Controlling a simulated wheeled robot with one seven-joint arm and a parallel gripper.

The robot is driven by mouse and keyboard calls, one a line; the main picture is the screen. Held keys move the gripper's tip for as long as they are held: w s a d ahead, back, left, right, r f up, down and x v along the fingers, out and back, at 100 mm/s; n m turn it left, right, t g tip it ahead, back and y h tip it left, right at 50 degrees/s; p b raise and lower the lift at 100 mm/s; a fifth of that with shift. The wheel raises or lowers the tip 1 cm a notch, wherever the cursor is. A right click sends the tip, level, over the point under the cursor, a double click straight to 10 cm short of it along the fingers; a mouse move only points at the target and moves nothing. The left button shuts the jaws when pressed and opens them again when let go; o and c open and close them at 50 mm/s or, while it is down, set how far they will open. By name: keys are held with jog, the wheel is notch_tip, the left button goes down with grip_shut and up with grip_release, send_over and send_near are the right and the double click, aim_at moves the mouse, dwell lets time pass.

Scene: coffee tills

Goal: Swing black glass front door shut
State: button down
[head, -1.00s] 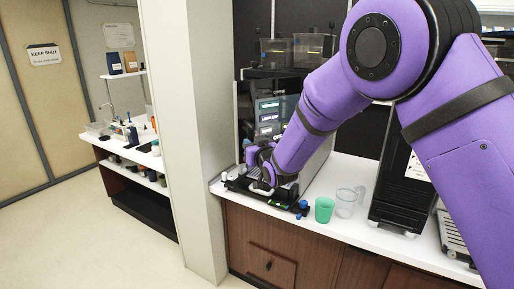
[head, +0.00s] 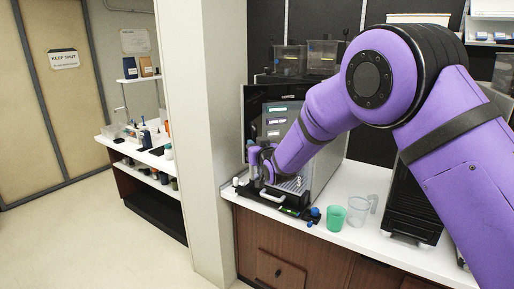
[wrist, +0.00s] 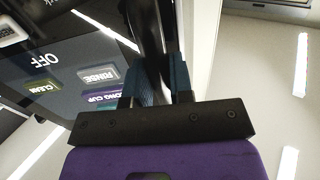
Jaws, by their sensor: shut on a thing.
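The black glass front door (head: 258,112) is on the coffee machine at the counter's left end. Its lit labels show in the head view, and its dark panel (wrist: 60,72) with OFF, RINSE and CLEAN labels fills the left of the wrist view. My gripper (head: 258,168) is low at the door's left side in the head view. In the wrist view my gripper's fingers (wrist: 158,72) are shut on a dark upright bar, which looks like the door's handle. My arm hides part of the door, and I cannot tell how wide any gap is.
A green cup (head: 336,217) and a clear jug (head: 360,210) stand right of the machine. A dark tray (head: 272,200) lies below my gripper. A pale pillar (head: 205,150) rises just left of the counter. Open floor (head: 80,235) lies at the left.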

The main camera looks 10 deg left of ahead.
jog(key=shift+x, duration=3)
jog(key=shift+s+a, duration=0.1)
jog(key=shift+a, duration=0.1)
jog(key=w+d+x, duration=0.1)
jog(key=x, duration=0.5)
jog(key=shift+w, duration=0.3)
jog(key=c, duration=1)
grip_release()
jog(key=shift+a, duration=0.1)
jog(key=shift+o, duration=0.4)
